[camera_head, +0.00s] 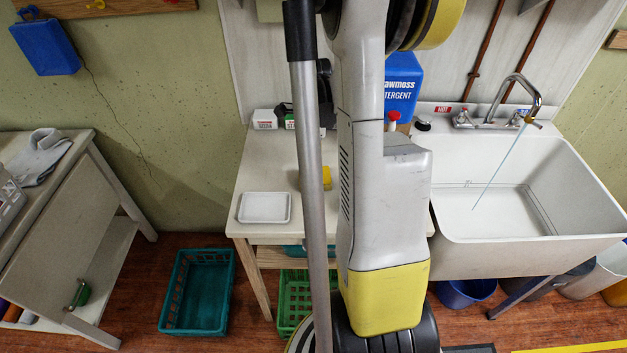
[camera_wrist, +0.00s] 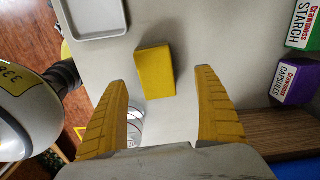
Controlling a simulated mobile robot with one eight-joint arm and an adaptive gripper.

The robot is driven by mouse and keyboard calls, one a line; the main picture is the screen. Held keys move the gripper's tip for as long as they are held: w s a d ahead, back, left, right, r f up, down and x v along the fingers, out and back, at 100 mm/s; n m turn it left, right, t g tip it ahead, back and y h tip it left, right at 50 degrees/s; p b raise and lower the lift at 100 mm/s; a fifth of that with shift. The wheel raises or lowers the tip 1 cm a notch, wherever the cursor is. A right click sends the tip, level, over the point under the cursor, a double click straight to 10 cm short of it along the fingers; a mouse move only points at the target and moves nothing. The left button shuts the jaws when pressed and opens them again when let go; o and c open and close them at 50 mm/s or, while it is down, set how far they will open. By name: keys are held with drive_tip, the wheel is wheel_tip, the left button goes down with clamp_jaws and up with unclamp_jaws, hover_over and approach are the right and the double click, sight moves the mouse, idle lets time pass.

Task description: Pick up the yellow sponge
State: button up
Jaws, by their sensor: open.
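The yellow sponge (camera_wrist: 154,72) is a small block on the pale tabletop (camera_wrist: 190,20) in the wrist view. It lies just ahead of my gripper (camera_wrist: 160,105), roughly between the lines of its two yellow fingers. The fingers are spread wide with nothing between them, and neither seems to touch the sponge. In the head view a bit of the sponge (camera_head: 327,177) shows beside my pole on the table, and the rest of it is hidden. My gripper cannot be seen in the head view.
A white tray (camera_head: 265,208) lies left of the sponge. Starch (camera_wrist: 307,25) and capsules (camera_wrist: 296,82) boxes stand at the right in the wrist view. A blue detergent jug (camera_head: 402,85) stands at the table's back. A sink (camera_head: 520,185) is on the right.

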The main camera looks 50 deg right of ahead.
sight(327, 177)
drive_tip(key=f, duration=0.1)
drive_tip(key=f+b, duration=0.1)
drive_tip(key=f, duration=0.1)
drive_tip(key=f+b, duration=0.1)
drive_tip(key=shift+s+a+f, duration=0.1)
drive_tip(key=shift+s+f, duration=0.15)
drive_tip(key=shift+s, duration=0.15)
drive_tip(key=shift+f, duration=0.35)
drive_tip(key=c, duration=1.3)
